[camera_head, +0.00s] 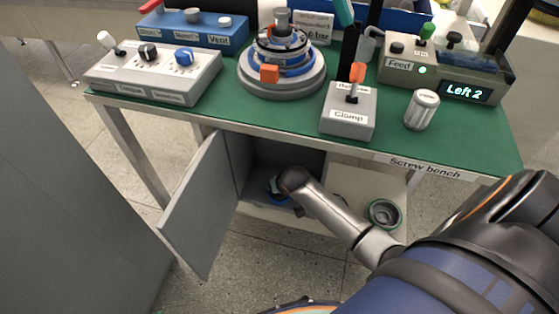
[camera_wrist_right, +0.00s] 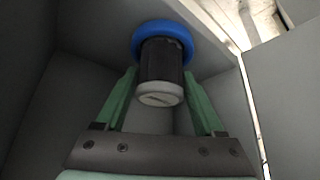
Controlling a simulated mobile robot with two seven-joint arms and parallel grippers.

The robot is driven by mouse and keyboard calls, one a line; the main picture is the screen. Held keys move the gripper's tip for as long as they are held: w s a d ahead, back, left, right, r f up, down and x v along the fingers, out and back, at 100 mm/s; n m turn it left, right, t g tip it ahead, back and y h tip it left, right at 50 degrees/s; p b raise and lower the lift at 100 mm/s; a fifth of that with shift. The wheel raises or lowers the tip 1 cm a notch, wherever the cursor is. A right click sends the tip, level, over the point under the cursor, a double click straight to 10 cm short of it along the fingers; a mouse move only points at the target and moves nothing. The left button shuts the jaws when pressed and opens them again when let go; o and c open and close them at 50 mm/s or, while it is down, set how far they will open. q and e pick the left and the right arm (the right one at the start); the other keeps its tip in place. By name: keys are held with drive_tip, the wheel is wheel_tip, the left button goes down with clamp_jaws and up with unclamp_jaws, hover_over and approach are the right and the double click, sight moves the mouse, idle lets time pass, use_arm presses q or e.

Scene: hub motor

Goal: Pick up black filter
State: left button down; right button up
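The black filter (camera_wrist_right: 161,62) is a dark cylinder with a blue ring at its far end and a pale cap facing me. It is inside the grey cabinet in the right wrist view. My right gripper (camera_wrist_right: 160,72) has its green fingers on either side of the filter, with narrow gaps, so it looks open around it. In the head view my right arm reaches into the open cabinet (camera_head: 258,150) under the bench. A bit of blue, likely the filter's ring (camera_head: 272,185), shows beside the wrist, which hides most of the gripper. My left gripper is not in view.
The cabinet door (camera_head: 203,205) hangs open to the left. Above is the green bench top (camera_head: 225,105) with control boxes, a round fixture (camera_head: 282,85) and a clamp lever box (camera_head: 348,110). A dark round part with a green rim (camera_head: 384,214) lies right of the forearm.

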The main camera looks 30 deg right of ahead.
drive_tip(key=c, duration=1)
drive_tip(key=shift+c, duration=0.3)
drive_tip(key=shift+r, duration=0.1)
